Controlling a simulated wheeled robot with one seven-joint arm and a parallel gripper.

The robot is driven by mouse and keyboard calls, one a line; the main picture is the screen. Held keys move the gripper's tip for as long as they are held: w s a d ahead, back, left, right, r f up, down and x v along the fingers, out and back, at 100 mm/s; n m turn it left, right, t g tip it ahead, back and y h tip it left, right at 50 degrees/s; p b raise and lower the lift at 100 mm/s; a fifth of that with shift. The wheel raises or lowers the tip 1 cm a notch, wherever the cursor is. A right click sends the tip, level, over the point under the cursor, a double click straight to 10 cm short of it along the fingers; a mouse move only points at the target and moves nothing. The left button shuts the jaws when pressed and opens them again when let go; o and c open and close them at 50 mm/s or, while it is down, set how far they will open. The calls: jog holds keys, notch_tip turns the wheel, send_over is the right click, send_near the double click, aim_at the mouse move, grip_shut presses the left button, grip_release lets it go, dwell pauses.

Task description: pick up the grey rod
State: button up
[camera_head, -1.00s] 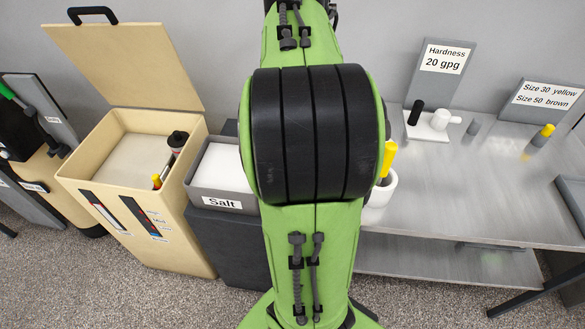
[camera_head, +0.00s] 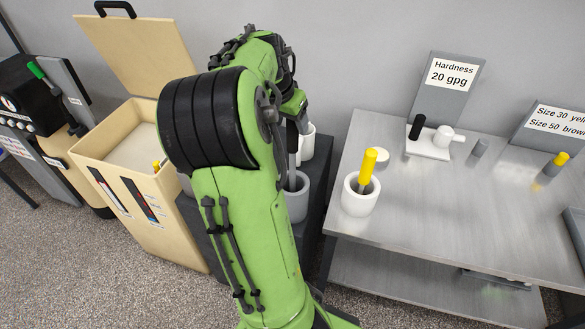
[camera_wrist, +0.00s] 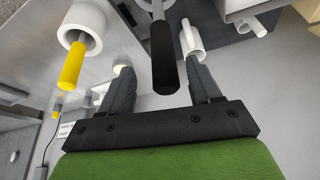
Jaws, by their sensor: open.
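A grey rod with a dark, thick handle (camera_wrist: 163,55) stands upright in a grey cup (camera_head: 297,203) on the dark stand. In the wrist view the handle lies between the two fingers of my gripper (camera_wrist: 161,70), with a visible gap on each side. My gripper is open and does not appear to hold the rod. In the head view my arm hides most of my gripper, and only part of the rod (camera_head: 292,140) shows above the cup.
A white cup (camera_head: 361,203) with a yellow-handled rod (camera_head: 368,168) stands at the metal table's (camera_head: 450,215) left corner. Another white cup (camera_head: 308,145) stands behind the grey one. A wooden box (camera_head: 140,215) with a raised lid is at the left. A hardness sign (camera_head: 447,85) stands at the back.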

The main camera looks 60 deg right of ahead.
aim_at(292, 133)
jog(key=x, duration=0.6)
jog(key=shift+w, duration=0.25)
jog(key=shift+a, duration=0.1)
jog(key=c, duration=1)
